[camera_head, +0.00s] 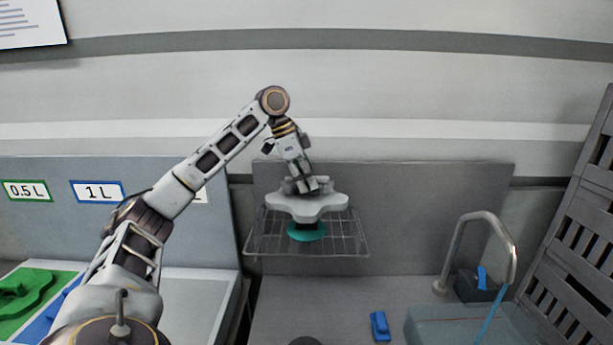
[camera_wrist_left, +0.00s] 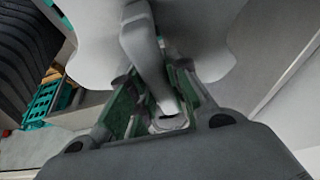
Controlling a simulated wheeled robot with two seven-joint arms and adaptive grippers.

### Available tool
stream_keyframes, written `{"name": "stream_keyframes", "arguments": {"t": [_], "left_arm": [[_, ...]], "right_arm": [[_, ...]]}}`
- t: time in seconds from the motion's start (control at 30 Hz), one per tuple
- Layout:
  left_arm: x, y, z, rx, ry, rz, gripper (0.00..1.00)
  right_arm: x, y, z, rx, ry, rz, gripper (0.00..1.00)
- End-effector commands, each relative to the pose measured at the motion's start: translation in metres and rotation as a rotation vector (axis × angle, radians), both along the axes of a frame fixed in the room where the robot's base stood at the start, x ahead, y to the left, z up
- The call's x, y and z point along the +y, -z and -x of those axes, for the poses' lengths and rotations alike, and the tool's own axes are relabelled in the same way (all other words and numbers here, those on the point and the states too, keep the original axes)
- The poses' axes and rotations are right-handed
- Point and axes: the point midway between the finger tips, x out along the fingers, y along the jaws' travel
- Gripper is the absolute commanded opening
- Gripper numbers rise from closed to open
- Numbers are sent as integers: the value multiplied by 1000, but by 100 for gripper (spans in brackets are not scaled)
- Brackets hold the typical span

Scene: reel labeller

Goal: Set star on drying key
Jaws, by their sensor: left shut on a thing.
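The star, a light grey lobed plate (camera_head: 307,206), is at the wire rack in the head view. My left gripper (camera_head: 305,187) points down and is shut on the star's raised grip from above. In the left wrist view the star (camera_wrist_left: 90,45) fills the top, with its grey handle (camera_wrist_left: 145,50) running down between the fingers (camera_wrist_left: 165,110). A teal round piece (camera_head: 307,232) sits directly beneath the star, at the rack; it may be the drying key. Whether the star touches it is hidden. My right gripper is out of view.
The wire rack (camera_head: 350,243) is mounted on a grey back panel (camera_head: 430,210). Below are a blue block (camera_head: 380,326), a curved tap (camera_head: 505,235) and a translucent basin (camera_head: 430,325). Green and blue mats (camera_head: 60,283) and size labels (camera_head: 97,192) are at left.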

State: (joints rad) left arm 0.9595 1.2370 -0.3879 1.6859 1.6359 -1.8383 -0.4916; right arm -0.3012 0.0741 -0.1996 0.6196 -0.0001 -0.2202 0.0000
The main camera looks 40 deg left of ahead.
Motion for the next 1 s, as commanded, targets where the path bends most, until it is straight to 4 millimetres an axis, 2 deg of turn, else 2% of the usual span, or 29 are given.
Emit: {"name": "stream_keyframes", "arguments": {"t": [0.3,1.0], "left_arm": [[0,12,0,-1,0,1,0],[0,17,0,-2,1,1,0]], "right_arm": [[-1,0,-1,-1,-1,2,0],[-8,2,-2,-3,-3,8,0]]}}
